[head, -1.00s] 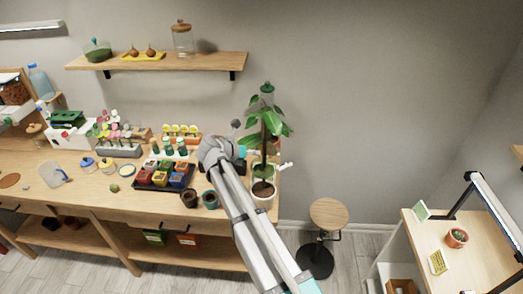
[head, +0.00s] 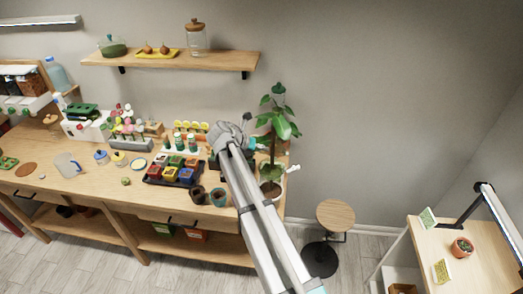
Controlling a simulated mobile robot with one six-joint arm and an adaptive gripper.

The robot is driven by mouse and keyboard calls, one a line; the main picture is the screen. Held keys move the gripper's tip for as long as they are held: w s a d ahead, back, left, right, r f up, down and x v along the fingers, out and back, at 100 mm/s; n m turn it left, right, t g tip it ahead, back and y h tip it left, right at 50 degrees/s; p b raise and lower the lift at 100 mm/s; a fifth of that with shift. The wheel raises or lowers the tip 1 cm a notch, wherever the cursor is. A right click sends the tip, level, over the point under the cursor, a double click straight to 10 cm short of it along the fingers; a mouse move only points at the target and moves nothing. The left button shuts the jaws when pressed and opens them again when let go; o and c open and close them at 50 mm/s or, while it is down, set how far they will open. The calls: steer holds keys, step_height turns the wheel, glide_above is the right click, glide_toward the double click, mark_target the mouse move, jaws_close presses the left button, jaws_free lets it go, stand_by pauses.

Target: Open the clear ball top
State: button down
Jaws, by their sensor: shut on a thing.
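I cannot pick out a clear ball top for certain. On the wall shelf stand a squat green-tinted glass bowl with a knobbed lid (head: 112,46) and a tall clear jar with a round brown stopper (head: 196,40); both look closed. My grey arm reaches from the bottom of the head view over the right end of the bench, beside the potted plant. My gripper is hidden behind the arm's far end, so its jaws and anything in them do not show.
The leafy plant (head: 278,128) stands close right of my arm. A stool (head: 335,215) stands right of the bench. The front left of the bench has bare room.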

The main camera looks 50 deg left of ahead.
steer(key=shift+w+d, duration=0.1)
steer(key=shift+c, duration=2.3)
jaws_free()
steer(key=shift+o, duration=0.5)
